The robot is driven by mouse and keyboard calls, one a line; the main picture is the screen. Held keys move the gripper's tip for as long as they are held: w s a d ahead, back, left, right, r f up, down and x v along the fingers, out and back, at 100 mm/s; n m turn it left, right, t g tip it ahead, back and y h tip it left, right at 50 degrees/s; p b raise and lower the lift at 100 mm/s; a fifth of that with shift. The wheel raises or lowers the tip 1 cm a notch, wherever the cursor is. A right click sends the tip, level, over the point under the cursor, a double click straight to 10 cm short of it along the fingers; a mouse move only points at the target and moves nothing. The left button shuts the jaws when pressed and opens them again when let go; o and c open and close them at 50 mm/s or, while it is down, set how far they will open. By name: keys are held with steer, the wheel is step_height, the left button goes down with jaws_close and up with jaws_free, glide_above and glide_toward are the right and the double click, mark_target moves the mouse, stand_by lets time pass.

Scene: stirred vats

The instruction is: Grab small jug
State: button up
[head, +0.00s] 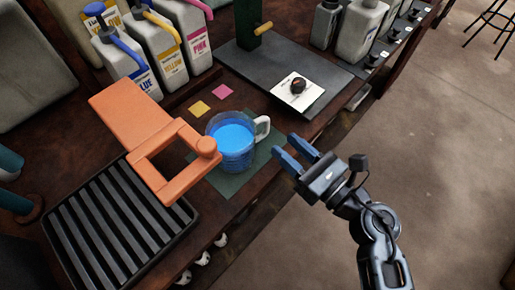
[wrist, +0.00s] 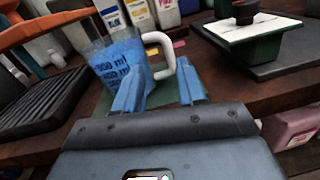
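The small jug (head: 231,140) is a clear measuring jug with blue contents and a white handle (head: 262,128) on its right side. It stands upright on a dark green mat (head: 232,184). In the wrist view the jug (wrist: 120,62) shows volume markings, and its handle (wrist: 158,54) lies just beyond the fingers. My gripper (head: 289,153) is open, with blue fingers pointing at the handle from the right. In the wrist view the gripper (wrist: 160,93) has a clear gap between its fingers. Whether a finger touches the jug cannot be told.
An orange arm-like fixture (head: 165,150) stands close to the jug's left, above a black ribbed tray (head: 110,235). Labelled colour bottles (head: 155,50) stand behind. A dark plate (head: 240,65) with a white card and black knob (head: 298,88) is behind right. The bench edge is near the gripper.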

mark_target(269, 125)
steer(key=shift+w+a+f+n, duration=0.1)
steer(key=shift+w+f+n, duration=0.05)
steer(key=shift+w+n, duration=0.55)
steer(key=x, duration=0.7)
steer(key=shift+w+p, duration=0.25)
steer(key=shift+p, duration=0.1)
jaws_close()
